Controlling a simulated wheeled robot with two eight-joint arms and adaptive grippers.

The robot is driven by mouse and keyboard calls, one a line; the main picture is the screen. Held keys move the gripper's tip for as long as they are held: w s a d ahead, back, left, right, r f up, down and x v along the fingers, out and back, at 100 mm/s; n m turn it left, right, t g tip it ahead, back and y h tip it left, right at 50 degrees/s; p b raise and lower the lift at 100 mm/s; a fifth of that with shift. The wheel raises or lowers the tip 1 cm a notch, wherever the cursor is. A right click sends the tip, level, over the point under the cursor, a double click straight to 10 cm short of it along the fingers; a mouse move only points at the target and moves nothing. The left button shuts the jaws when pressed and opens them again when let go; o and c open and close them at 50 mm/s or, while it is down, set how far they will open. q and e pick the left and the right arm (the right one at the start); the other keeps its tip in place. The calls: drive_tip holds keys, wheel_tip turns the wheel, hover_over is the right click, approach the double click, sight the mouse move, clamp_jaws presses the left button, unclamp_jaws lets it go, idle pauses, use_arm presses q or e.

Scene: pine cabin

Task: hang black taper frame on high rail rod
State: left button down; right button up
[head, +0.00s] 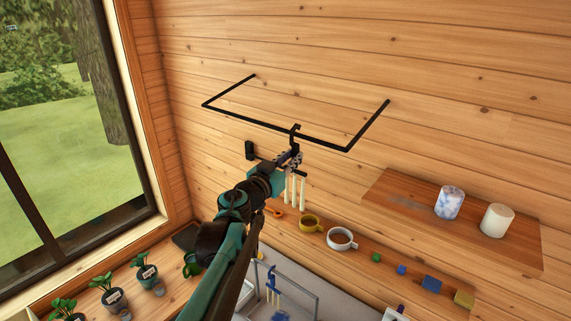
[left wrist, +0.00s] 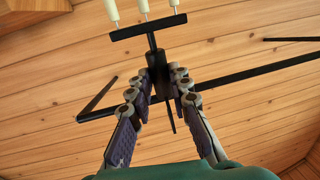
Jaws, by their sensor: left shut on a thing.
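The high rail rod (head: 270,127) is a black U-shaped bar that stands out from the plank wall. It also crosses the left wrist view (left wrist: 250,74). My left gripper (head: 292,162) is shut on the stem of the black taper frame (left wrist: 148,27), whose crossbar carries three cream tapers (head: 294,190). The frame's hook (head: 296,128) is up at the front bar of the rod and overlaps it in the head view. I cannot tell whether it rests on the rod. The fingers hide part of the stem. My right gripper is not in view.
A wall shelf (head: 390,206) at the right holds a marbled candle (head: 449,202) and a cream candle (head: 497,220). A lower ledge holds a yellow mug (head: 311,223), a white mug (head: 341,239) and small blocks. Below, a grey stand (head: 316,293) carries blue tapers. Potted plants (head: 147,275) line the window side.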

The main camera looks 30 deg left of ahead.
use_arm(q)
drive_tip(key=shift+w+d, duration=0.1)
drive_tip(key=shift+w, duration=1.15)
drive_tip(key=shift+w+f+b, duration=0.15)
drive_tip(key=shift+f+b, duration=0.15)
drive_tip(key=shift+b, duration=0.05)
drive_tip(key=shift+f+b, duration=0.55)
drive_tip(key=shift+f, duration=0.15)
